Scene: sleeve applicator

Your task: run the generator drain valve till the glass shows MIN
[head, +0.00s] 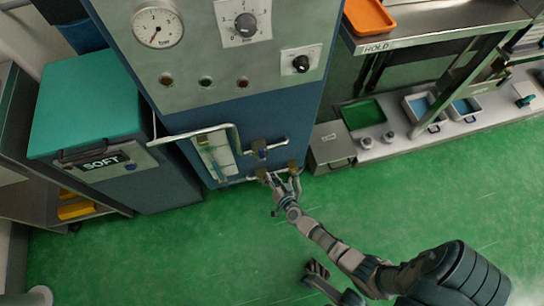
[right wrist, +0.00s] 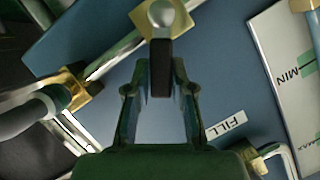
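The blue generator front carries a level-glass panel (head: 215,155). The right wrist view shows its MIN mark (right wrist: 300,72) and MAX mark; the liquid level cannot be read. The upper valve (head: 258,148) has a blue handle. A FILL label (right wrist: 226,125) is beside its pipe. My right gripper (head: 268,178) is at the lower valve, below it. What looks like my left gripper (head: 317,268) is low in the head view.
A pressure gauge (head: 157,24) and knobs are higher on the generator. A second brass valve (head: 292,167) is right of the held one. A teal SOFT bin (head: 88,105) stands left. A steel counter (head: 470,125) with trays runs right. The green floor in front is clear.

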